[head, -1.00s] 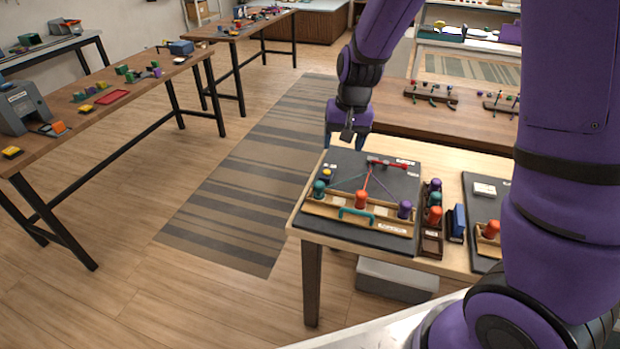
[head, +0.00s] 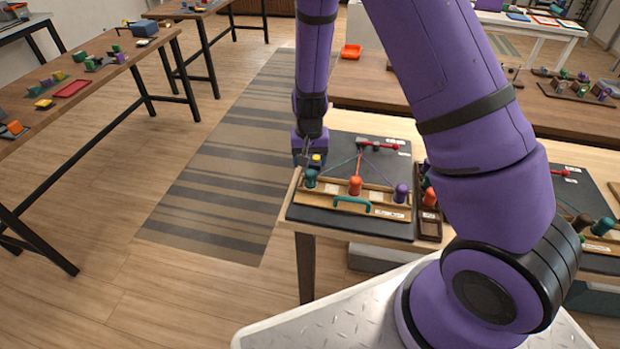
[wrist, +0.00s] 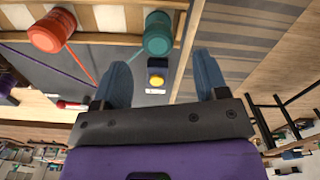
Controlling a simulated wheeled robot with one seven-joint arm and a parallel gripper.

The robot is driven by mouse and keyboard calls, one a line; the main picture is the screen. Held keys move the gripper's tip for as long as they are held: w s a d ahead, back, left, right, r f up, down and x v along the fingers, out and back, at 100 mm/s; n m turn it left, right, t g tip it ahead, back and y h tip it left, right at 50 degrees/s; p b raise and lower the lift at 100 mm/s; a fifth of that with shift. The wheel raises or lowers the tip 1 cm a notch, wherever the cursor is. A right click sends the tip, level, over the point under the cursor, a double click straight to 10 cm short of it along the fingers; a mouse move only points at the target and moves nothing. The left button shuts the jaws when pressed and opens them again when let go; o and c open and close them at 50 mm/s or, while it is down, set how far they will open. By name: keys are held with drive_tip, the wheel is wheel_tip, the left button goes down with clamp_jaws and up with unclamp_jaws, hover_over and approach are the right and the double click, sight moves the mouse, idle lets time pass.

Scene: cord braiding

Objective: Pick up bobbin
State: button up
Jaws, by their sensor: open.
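My gripper (head: 306,160) is open and empty above the left edge of the dark braiding board (head: 340,225). The teal bobbin (head: 310,178) stands at the left end of the wooden rack, just in front of the gripper. In the wrist view the teal bobbin (wrist: 158,33) lies beyond and between the two blue fingertips (wrist: 163,70), apart from them. The orange bobbin (head: 355,186) stands mid-rack and the purple bobbin (head: 401,194) at the right end. The orange bobbin also shows in the wrist view (wrist: 52,30).
A yellow button (head: 316,157) sits beside the gripper. A teal handle (head: 352,203) is on the rack's front. Cords run from the bobbins to a red-tipped bar (head: 378,145). More bobbins stand in a tray (head: 429,220) to the right, partly hidden by my arm.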

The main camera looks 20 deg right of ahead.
sight(310, 172)
drive_tip(key=shift+s+f, duration=0.15)
drive_tip(key=shift+f, duration=2.5)
drive_tip(key=shift+c, duration=0.2)
drive_tip(key=c, duration=1)
